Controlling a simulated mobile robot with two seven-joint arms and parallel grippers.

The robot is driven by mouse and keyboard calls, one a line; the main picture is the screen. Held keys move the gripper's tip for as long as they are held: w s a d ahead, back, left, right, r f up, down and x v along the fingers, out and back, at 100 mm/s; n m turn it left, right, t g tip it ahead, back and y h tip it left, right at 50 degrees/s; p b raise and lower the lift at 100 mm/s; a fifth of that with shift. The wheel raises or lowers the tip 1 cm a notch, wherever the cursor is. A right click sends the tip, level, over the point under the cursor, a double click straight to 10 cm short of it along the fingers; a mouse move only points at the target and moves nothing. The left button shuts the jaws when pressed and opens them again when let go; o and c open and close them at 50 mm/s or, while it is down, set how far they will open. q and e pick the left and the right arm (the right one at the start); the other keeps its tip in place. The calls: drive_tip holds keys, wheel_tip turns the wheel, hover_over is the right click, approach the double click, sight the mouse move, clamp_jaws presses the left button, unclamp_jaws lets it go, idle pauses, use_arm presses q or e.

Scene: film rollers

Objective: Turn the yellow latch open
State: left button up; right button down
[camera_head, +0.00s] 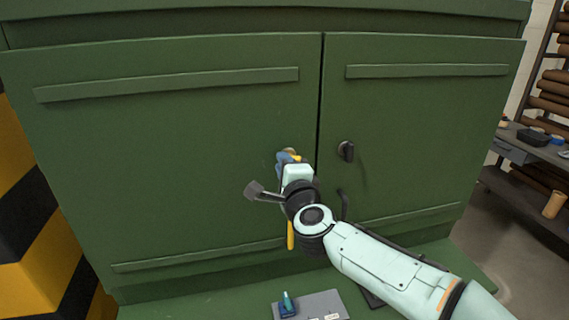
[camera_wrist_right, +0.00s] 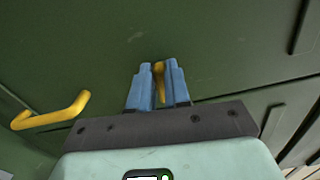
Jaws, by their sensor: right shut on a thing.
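The yellow latch (camera_wrist_right: 160,82) is on the green cabinet's left door, near the gap between the doors. In the right wrist view it shows as a narrow yellow piece between the two blue fingers of my right gripper (camera_wrist_right: 159,88). The fingers are shut on it. In the head view my right gripper (camera_head: 288,159) is at the latch, and only a little yellow shows around the fingers. The rest of the latch is hidden by the gripper. My left gripper is not in view.
A bent yellow handle (camera_wrist_right: 55,114) is on the same door, lower down; part of it shows in the head view (camera_head: 290,236). A black knob (camera_head: 346,151) is on the right door. A grey panel (camera_head: 318,304) lies in front. A striped yellow-black block (camera_head: 32,225) stands left.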

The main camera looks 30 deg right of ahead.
idle(0.3)
drive_tip(key=c, duration=1.1)
unclamp_jaws()
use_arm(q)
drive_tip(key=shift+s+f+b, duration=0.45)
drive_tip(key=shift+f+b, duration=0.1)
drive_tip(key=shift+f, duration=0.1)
use_arm(e)
drive_tip(key=v, duration=1.3)
drive_tip(key=shift+s, duration=0.25)
